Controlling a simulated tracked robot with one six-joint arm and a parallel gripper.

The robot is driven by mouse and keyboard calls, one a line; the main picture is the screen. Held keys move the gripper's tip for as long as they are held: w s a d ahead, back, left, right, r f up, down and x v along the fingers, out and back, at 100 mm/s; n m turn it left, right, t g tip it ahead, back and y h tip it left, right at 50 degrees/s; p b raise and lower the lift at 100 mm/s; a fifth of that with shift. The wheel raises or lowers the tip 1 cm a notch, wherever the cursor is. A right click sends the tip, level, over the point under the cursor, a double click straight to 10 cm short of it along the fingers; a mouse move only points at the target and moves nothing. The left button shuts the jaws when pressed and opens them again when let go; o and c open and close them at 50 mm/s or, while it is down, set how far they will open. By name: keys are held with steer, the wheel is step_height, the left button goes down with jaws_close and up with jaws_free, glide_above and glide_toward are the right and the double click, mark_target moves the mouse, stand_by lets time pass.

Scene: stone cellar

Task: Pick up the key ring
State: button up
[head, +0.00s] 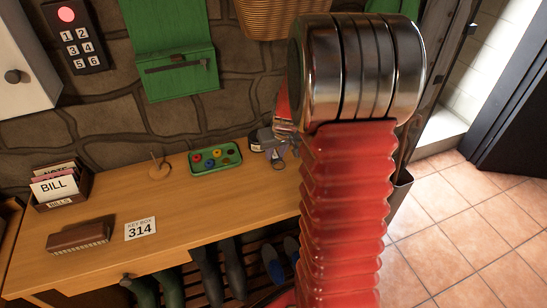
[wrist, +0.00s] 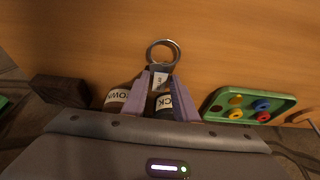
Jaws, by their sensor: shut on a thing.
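The key ring shows in the wrist view as a metal loop (wrist: 163,43) with a small pale tag (wrist: 160,78) below it. My gripper (wrist: 161,84) is shut on the tag end, one purple-grey finger on each side, and the loop sticks out past the fingertips. In the head view my gripper (head: 286,143) is over the right end of the wooden table, partly hidden by my red arm. The loop (head: 278,165) hangs just below it. I cannot tell whether the ring touches the table.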

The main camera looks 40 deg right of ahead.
mark_target(275, 157)
steer(key=shift+r, duration=0.1)
steer(key=shift+c, duration=0.3)
step_height(275, 157, up, 10)
stand_by(0.4)
stand_by(1.3)
